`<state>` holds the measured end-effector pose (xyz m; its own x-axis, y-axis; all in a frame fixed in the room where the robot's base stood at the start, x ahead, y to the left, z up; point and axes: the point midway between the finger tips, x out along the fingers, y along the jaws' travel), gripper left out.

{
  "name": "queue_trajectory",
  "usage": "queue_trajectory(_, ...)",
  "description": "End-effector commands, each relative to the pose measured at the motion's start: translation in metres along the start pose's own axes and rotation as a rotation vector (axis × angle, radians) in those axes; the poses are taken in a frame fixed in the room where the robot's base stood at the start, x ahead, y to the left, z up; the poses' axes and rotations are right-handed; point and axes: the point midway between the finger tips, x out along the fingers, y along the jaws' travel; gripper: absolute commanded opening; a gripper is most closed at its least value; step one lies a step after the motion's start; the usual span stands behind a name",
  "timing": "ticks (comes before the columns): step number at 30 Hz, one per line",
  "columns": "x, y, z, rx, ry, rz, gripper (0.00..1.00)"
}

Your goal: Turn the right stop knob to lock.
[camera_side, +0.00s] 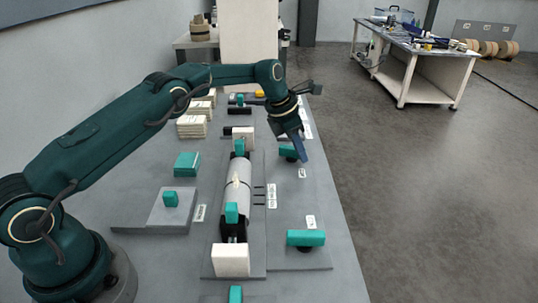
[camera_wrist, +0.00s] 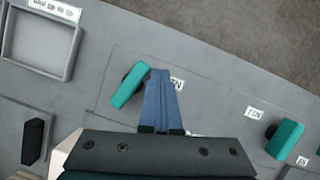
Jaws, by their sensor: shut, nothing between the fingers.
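A teal bar-shaped knob (camera_side: 286,150) on a dark round base sits on the right side of the grey table, by the far end of the roller. A second teal knob (camera_side: 305,238) sits nearer on the same side. I cannot tell which is the right stop knob. My gripper (camera_side: 303,158) is shut and empty, pointing down just right of the far knob. In the wrist view the shut blue fingers (camera_wrist: 160,74) lie close beside a tilted teal knob (camera_wrist: 128,85); I cannot tell if they touch. Another teal knob (camera_wrist: 285,138) shows at the lower right.
A light grey roller (camera_side: 237,184) with teal clamps stands left of the knobs. A teal block (camera_side: 187,164) and stacked cartons (camera_side: 191,127) are farther left. In the wrist view, a grey tray (camera_wrist: 9,49) is at the upper left. Small white labels lie near the knobs.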

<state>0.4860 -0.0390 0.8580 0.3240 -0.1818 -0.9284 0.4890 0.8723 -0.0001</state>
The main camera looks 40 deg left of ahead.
Motion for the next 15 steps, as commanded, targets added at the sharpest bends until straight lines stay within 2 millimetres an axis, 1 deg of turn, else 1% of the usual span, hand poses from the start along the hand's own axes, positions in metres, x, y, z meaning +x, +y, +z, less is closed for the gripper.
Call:
queue_trajectory(9,-0.002,0.015,-0.005,-0.003,0.001,0.008,0.0)
queue_trajectory(15,-0.003,0.018,-0.007,-0.003,0.001,0.008,0.0)
